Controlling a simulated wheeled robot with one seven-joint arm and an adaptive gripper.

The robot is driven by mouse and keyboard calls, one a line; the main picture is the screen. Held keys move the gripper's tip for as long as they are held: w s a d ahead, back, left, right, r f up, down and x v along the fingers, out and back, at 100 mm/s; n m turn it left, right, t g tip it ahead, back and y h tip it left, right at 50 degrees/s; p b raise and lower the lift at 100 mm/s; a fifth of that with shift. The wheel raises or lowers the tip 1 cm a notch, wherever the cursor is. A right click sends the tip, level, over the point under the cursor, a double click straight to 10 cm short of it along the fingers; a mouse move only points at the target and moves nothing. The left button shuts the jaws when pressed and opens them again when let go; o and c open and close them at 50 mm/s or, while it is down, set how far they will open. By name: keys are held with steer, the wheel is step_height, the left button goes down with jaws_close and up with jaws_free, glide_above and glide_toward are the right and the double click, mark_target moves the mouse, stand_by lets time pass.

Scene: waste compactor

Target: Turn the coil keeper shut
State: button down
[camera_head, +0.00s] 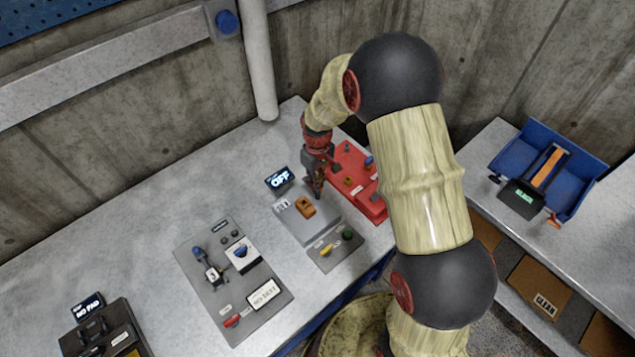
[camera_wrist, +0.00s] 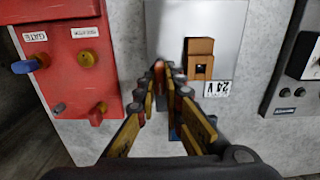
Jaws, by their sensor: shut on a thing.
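A grey box (camera_head: 308,228) carries an orange-brown block (camera_head: 306,207) on its top, with a "24 V" label beside it. In the wrist view the block (camera_wrist: 200,58) stands to the right of my fingertips, apart from them. My gripper (camera_head: 318,194) points down at the far edge of the box. In the wrist view my gripper (camera_wrist: 162,78) has its fingers closed together on a small orange-brown piece (camera_wrist: 158,68), which seems to be the coil keeper. The fingers hide most of it, so its angle cannot be told.
A display (camera_head: 280,180) reads "OFF". A red unit (camera_head: 357,185) with knobs and a "GATE" label stands close beside my gripper. A control panel (camera_head: 215,290), a black unit (camera_head: 108,335) and a blue tray (camera_head: 580,170) are farther off. The back of the bench is clear.

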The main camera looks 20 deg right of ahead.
steer(key=shift+n, duration=0.4)
steer(key=n, duration=0.4)
steer(key=shift+n, duration=0.4)
steer(key=n, duration=1.2)
steer(key=c, duration=1.9)
jaws_free()
steer(key=shift+r, duration=0.1)
step_height(320, 180, up, 12)
